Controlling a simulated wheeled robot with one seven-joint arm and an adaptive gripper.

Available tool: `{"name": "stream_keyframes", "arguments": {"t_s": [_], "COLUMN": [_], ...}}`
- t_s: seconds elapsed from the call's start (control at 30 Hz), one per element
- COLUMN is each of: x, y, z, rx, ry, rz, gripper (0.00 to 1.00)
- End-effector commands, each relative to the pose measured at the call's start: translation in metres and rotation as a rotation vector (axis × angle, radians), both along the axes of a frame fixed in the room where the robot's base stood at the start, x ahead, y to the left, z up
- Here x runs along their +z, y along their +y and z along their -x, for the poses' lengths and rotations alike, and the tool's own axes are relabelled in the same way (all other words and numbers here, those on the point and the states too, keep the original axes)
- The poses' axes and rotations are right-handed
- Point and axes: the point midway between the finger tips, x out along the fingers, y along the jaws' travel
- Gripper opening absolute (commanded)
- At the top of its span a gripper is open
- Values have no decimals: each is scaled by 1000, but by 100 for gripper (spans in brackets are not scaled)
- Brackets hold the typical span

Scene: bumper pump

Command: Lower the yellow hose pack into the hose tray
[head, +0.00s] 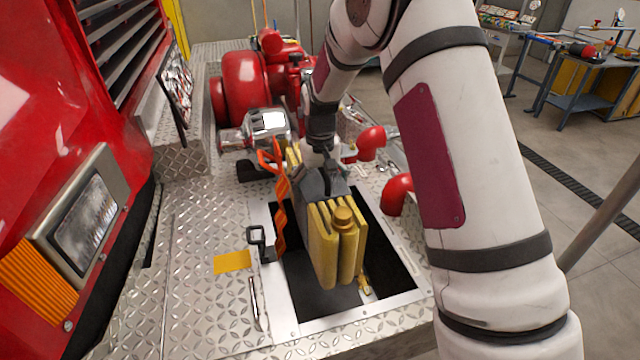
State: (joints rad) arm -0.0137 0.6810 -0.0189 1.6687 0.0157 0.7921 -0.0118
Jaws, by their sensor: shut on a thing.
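The yellow hose pack (325,248) hangs upright from my gripper (328,180), with folded yellow layers and a round coupling on its near face. My gripper is shut on the pack's dark upper part; its fingertips are partly hidden. The hose tray (315,322) is a dark rectangular opening with a pale metal rim in the diamond-plate bumper deck. The pack is over the opening, and its lower end appears within the rim's outline. I cannot tell how deep it is. A small brass-coloured piece (365,286) shows beside the pack's lower right.
An orange strap (280,205) hangs at the tray's left edge by a black latch (257,240). Red pipe elbows (397,193) stand close on the right. A red pump (250,80) is behind, and the red truck front (90,150) is left. Yellow tape (232,262) marks the deck.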

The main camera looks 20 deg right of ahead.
Motion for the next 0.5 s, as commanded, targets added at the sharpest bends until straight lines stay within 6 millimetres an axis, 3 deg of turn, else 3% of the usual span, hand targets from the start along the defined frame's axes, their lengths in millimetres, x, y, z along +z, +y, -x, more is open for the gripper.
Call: {"name": "stream_keyframes", "arguments": {"t_s": [0.5], "x": [-53], "y": [0], "z": [-1], "rx": [0], "ry": [-2], "rz": [0], "gripper": [32]}}
